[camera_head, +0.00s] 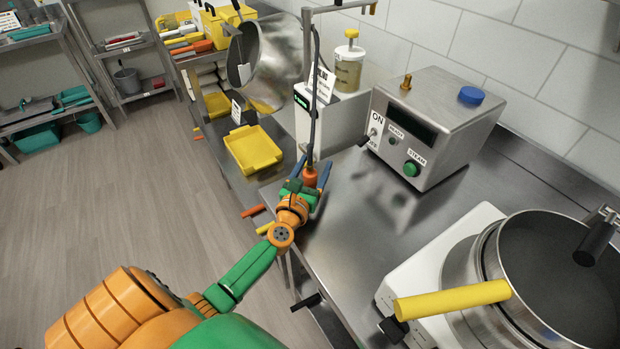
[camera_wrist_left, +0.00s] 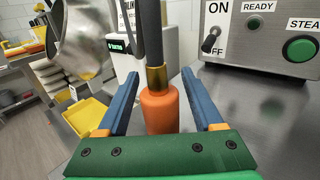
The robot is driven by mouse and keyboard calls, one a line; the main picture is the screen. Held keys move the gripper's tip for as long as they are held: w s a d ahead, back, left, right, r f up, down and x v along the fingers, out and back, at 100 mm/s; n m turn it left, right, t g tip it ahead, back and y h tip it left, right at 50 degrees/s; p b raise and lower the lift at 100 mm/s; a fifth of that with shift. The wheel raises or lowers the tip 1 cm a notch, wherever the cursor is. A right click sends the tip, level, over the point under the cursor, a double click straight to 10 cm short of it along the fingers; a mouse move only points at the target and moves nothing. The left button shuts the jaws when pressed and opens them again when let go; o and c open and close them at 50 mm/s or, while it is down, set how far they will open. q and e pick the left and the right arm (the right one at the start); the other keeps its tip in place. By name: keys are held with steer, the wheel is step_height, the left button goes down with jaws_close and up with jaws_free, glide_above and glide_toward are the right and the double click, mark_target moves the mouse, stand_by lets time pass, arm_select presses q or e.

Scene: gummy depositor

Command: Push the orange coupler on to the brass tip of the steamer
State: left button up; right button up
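The orange coupler (camera_head: 310,178) hangs at the lower end of a dark hose, over the near-left part of the steel counter. In the left wrist view the coupler (camera_wrist_left: 160,112) is upright with a brass collar above it. My left gripper (camera_head: 312,172) is open around the coupler; its blue fingers (camera_wrist_left: 163,85) stand on either side with gaps, not touching it. The steamer (camera_head: 435,128) is a steel box to the right with a green button, switch and blue cap. Its brass tip (camera_head: 406,82) points up from the top, bare. My right gripper is not in view.
A pot with a yellow handle (camera_head: 453,299) stands on a white base at the right. A yellow tray (camera_head: 252,148) and a tilted steel drum (camera_head: 265,60) are at the left. A jar (camera_head: 349,66) stands behind. The counter before the steamer is clear.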

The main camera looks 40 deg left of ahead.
arm_select(q)
jaws_close()
step_height(320, 180, up, 4)
steer(key=p, duration=0.3)
steer(key=s+d+r+p, duration=0.1)
steer(key=s+r+p, duration=0.1)
steer(key=s+r, duration=0.2)
steer(key=s+d+r+p, duration=0.2)
steer(key=s+r, duration=0.3)
steer(key=s, duration=0.4)
steer(key=shift+s+d+p, duration=0.25)
steer(key=shift+d+p, duration=0.05)
steer(key=shift+p, duration=0.55)
steer(key=c, duration=0.6)
jaws_free()
jaws_close()
